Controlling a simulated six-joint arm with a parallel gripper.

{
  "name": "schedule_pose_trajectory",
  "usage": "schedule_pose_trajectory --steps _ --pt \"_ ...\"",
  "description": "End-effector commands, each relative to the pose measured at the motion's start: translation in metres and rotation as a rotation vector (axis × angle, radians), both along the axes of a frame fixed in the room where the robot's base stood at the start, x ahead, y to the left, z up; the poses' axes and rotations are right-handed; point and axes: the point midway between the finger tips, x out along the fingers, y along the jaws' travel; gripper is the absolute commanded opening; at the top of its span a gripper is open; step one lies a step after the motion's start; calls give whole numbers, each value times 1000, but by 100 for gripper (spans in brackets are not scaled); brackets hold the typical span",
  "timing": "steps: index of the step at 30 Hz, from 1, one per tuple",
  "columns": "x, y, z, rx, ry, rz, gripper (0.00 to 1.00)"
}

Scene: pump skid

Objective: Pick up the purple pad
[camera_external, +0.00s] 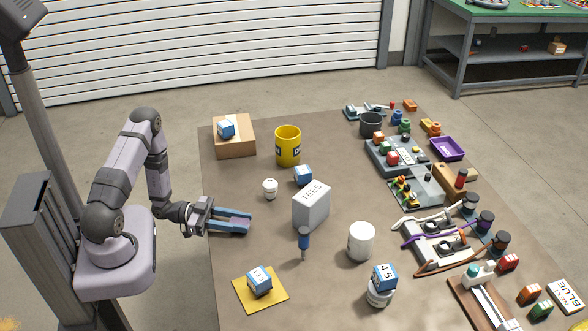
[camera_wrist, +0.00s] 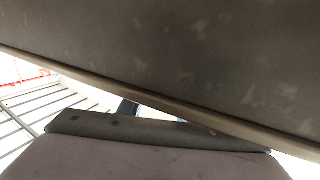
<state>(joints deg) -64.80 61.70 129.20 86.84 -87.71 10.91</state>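The only purple flat item I see is a shallow purple tray-like piece (camera_external: 447,148) with a raised rim, at the right of the mat in the external view. I cannot make out a separate flat purple pad. My gripper (camera_external: 236,222) is over the left edge of the mat, far to the left of the purple piece. Its two blue-edged fingers point right and stand apart with nothing visible between them. The wrist view shows only large grey surfaces close to the camera and part of the striped shutter, no purple thing.
Machine parts (camera_external: 440,238) crowd the right side. The mat (camera_external: 230,185) near my gripper is clear.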

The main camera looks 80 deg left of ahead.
Motion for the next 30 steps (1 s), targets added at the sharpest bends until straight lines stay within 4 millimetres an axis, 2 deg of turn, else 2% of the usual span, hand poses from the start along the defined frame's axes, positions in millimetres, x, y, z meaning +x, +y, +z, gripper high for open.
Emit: schedule_pose_trajectory --steps 11,17,23,30 --pt "0 0 1 0 0 0 9" --pt "0 1 8 2 -1 0 9" --pt "0 0 26 4 -2 0 9" --pt "0 0 61 5 -2 0 9"
